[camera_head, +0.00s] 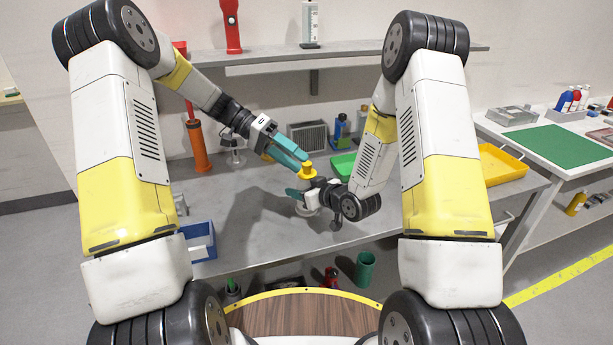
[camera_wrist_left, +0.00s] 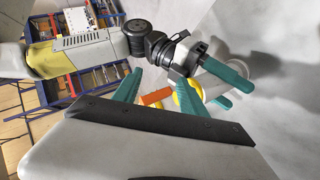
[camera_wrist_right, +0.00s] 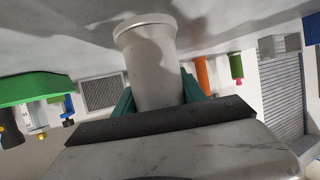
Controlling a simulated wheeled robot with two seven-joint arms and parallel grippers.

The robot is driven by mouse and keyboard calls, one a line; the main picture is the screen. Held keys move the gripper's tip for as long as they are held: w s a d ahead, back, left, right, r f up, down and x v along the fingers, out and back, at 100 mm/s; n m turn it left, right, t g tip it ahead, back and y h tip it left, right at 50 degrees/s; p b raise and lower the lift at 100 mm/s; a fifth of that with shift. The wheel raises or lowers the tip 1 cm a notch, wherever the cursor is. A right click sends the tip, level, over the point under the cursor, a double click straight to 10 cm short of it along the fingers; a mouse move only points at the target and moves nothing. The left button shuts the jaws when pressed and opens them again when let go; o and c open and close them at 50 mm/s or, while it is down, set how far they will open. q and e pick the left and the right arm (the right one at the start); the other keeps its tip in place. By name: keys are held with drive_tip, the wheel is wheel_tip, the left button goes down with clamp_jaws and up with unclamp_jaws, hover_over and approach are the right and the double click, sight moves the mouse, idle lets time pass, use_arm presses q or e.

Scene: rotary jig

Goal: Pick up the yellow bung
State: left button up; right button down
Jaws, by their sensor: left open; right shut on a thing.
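The yellow bung (camera_head: 308,171) sits upright on top of a grey metal cylinder (camera_head: 309,201) in the head view. In the left wrist view the bung (camera_wrist_left: 156,97) shows orange and yellow between my left fingers. My left gripper (camera_head: 304,160) is open, its teal fingers beside the bung's top; contact cannot be told. My right gripper (camera_head: 300,195) is shut on the grey cylinder below the bung. In the right wrist view this cylinder (camera_wrist_right: 155,65) stands between the teal fingers, and the bung is hidden.
A green tray (camera_head: 343,165) and a grey vented box (camera_head: 308,138) stand behind on the bench. An orange cylinder (camera_head: 198,147) stands at the back left, a blue bin (camera_head: 200,241) at the front left. A yellow tray (camera_head: 501,164) lies right. The bench middle-left is clear.

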use_arm(q)
drive_tip(key=n+h, duration=0.2)
drive_tip(key=n, duration=0.3)
drive_tip(key=n+t+h, duration=0.4)
drive_tip(key=n+t, duration=0.7)
drive_tip(key=n, duration=1.4)
approach(307, 173)
wheel_tip(307, 173, up, 3)
drive_tip(key=w+d, duration=0.1)
drive_tip(key=w, duration=0.1)
drive_tip(key=shift+n+y, duration=0.3)
drive_tip(key=x, duration=0.6)
drive_tip(key=shift+w+d+f, duration=0.1)
drive_tip(key=shift+d, duration=0.15)
drive_tip(key=x, duration=0.5)
drive_tip(key=shift+d, duration=0.15)
clamp_jaws()
